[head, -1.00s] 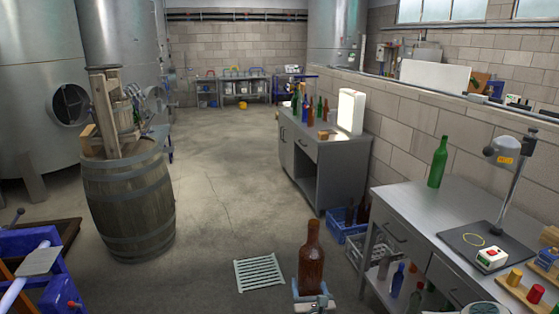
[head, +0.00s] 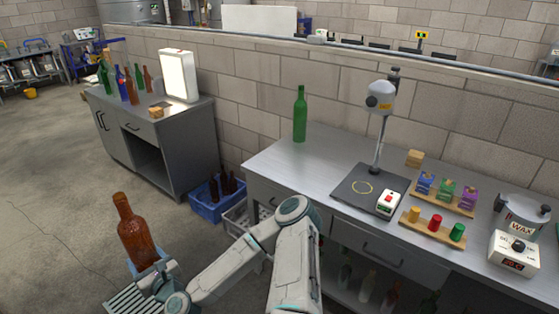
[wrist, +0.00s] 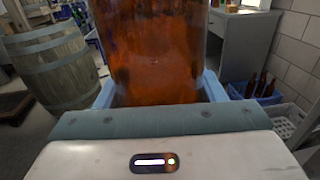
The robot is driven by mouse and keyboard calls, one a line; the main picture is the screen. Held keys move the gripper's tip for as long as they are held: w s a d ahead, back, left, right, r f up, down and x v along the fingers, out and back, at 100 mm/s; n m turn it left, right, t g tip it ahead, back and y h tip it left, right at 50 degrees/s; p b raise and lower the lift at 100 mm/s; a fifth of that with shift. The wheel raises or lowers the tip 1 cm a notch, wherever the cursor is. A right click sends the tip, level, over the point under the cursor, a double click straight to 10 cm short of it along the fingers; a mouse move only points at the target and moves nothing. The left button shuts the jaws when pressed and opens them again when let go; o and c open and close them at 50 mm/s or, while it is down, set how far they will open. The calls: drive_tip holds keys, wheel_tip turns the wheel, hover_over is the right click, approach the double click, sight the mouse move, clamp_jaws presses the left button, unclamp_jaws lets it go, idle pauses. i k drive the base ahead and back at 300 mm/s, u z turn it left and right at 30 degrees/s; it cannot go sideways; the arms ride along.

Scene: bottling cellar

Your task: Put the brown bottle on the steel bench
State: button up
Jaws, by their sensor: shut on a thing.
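The brown bottle (head: 137,232) is upright in my gripper (head: 148,266), at the lower left of the head view, over the floor and left of the steel bench. In the wrist view the brown bottle (wrist: 158,50) fills the middle, between the blue fingers of my gripper (wrist: 160,92), which is shut on it. The steel bench (head: 320,175) stands along the wall at the right, with bare top near its left end. A green bottle (head: 300,115) stands upright there towards the back.
A dark mat (head: 345,197) with a lamp stand, a wooden rack (head: 432,229) of coloured stoppers and a wax pot (head: 515,250) occupy the bench's middle and right. A blue crate (head: 210,205) sits on the floor beside it. A grey cabinet (head: 180,150) with bottles stands further left.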

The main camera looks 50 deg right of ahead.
sight(292, 168)
drive_tip(key=z, duration=0.45)
drive_tip(key=i, duration=1.1)
drive_tip(key=z, duration=1.3)
drive_tip(key=i, duration=0.55)
drive_tip(key=z, duration=0.45)
